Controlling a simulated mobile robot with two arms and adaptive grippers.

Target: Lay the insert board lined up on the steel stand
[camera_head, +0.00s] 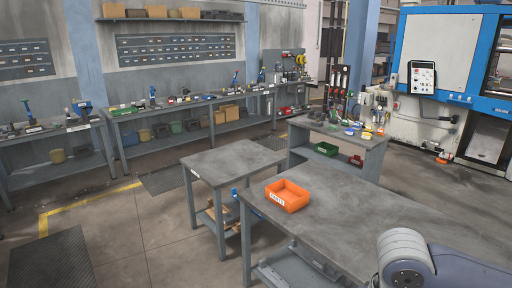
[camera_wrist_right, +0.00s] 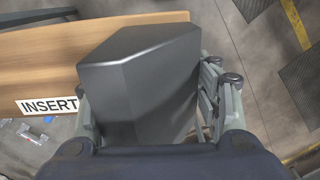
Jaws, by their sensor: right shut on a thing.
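The insert board (camera_wrist_right: 40,55) is a light wooden board with a white INSERT label (camera_wrist_right: 48,105) in the right wrist view. A dark grey block (camera_wrist_right: 140,90) stands over it and hides part of it. My right gripper (camera_wrist_right: 160,105) has its fingers on both sides of this block and is shut on it. Floor shows past the board's edges. A grey table-like stand (camera_head: 236,160) with a bare top is in the middle of the head view, likely the steel stand. The board and both grippers are outside the head view; only my right arm shows at its lower right.
A grey table (camera_head: 350,225) with an orange bin (camera_head: 287,196) stands at front right, close to the stand. A cluttered cart (camera_head: 340,140) is behind. A long workbench (camera_head: 180,105) lines the wall. Open floor (camera_head: 130,225) lies left of the stand.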

